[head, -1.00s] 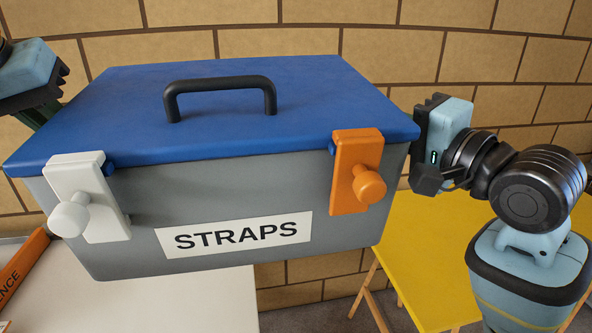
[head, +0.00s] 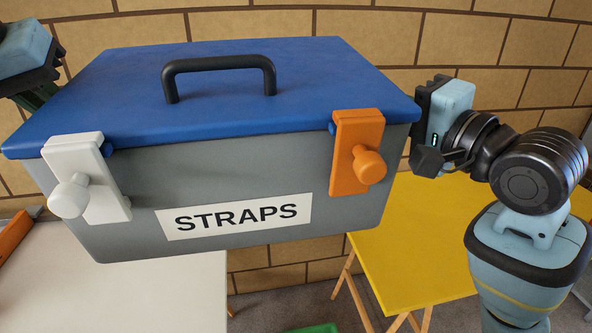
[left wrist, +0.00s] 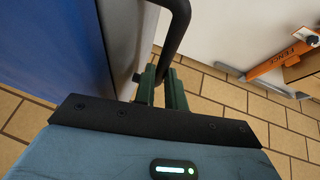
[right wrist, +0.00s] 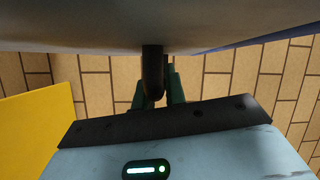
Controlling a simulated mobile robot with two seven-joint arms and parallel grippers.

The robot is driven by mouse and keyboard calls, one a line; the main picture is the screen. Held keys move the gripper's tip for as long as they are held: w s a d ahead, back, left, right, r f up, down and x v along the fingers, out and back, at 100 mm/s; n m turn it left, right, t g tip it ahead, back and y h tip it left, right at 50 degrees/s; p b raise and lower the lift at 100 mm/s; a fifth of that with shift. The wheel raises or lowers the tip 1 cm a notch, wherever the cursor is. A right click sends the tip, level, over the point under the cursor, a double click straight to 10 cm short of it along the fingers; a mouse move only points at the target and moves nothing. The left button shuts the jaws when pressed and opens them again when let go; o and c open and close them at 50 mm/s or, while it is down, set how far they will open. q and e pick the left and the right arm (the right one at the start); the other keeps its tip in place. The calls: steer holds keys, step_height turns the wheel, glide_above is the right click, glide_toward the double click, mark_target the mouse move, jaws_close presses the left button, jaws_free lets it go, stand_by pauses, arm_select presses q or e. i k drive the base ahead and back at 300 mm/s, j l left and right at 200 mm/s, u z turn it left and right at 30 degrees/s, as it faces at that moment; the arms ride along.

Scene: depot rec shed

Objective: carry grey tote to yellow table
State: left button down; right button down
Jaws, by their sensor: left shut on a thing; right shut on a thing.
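The grey tote (head: 255,180), labelled STRAPS, has a blue lid with a black top handle. A white latch is at its front left and an orange latch at its front right. It hangs in the air between my grippers, roughly level. My right gripper (right wrist: 157,88) is shut on the other side handle (right wrist: 152,62). The yellow table (head: 410,250) stands below and to the right of the tote, its top bare where visible.
A white table (head: 150,290) is at the lower left, with an orange piece (head: 14,234) on it; it reads FENCE in the left wrist view (left wrist: 285,62). A green thing (head: 315,329) shows at the bottom edge. Grey floor lies between the tables. A brick wall (head: 480,50) is behind.

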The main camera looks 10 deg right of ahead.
mark_target(450, 239)
steer(key=k+l, duration=0.1)
steer(key=l, duration=0.95)
steer(key=k+l, duration=0.15)
steer(key=l, duration=0.35)
steer(key=k+l, duration=0.1)
steer(key=l, duration=0.45)
steer(key=k+l, duration=0.1)
steer(key=l, duration=0.95)
steer(key=k, duration=0.05)
